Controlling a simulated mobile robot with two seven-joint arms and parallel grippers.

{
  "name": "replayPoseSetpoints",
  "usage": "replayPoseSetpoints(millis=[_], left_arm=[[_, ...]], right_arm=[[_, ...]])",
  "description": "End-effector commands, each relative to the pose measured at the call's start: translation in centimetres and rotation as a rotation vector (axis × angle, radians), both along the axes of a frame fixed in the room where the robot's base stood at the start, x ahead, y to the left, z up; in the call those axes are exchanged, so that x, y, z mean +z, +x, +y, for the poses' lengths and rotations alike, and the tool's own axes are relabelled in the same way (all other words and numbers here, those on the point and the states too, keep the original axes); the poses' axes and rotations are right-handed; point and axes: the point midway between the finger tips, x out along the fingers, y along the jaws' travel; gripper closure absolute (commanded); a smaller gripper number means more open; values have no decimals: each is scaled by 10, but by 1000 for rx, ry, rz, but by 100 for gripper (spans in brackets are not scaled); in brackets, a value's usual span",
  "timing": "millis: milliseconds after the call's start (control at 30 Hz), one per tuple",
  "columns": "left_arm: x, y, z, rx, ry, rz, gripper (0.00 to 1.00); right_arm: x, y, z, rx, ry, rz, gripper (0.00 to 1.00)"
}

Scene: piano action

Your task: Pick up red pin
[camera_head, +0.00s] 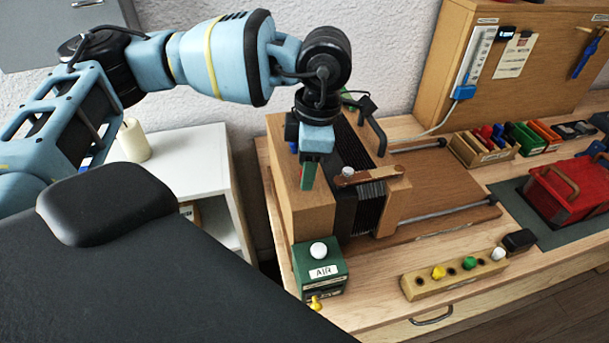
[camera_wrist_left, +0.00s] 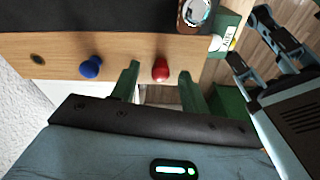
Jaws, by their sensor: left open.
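The red pin (camera_wrist_left: 160,69) shows in the left wrist view, with its rounded head standing out from the wooden board (camera_wrist_left: 45,45) of the bellows box. My left gripper (camera_wrist_left: 159,73) is open, with one green finger on each side of the red pin and a gap to both. In the head view my left gripper (camera_head: 308,178) is at the left face of the wooden bellows box (camera_head: 282,190), and it mostly hides the red pin there. I cannot tell how deep the pin sits between the fingers.
A blue pin (camera_wrist_left: 91,67) is in the same board beside the red one. A green AIR box (camera_head: 320,277) with a white knob stands in front. A wooden rail (camera_head: 420,284) with yellow, green and white pins lies to the right. A white shelf (camera_head: 190,165) stands left.

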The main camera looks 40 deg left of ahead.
Motion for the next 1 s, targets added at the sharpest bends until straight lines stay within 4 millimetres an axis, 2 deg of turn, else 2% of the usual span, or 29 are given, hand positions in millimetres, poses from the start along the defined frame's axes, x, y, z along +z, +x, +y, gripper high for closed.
replayPoseSetpoints(millis=[100,300,667,1000], left_arm=[[-7,-1,1,-1,1,1,55],[-7,-1,1,-1,-1,1,55],[-7,-1,1,0,0,1,100],[-5,0,1,-1,0,0,100]], right_arm=[[0,0,0,0,0,0,63],[-1,0,0,0,0,1,63],[-1,-1,0,0,0,2,63],[-1,-1,0,0,0,2,63]])
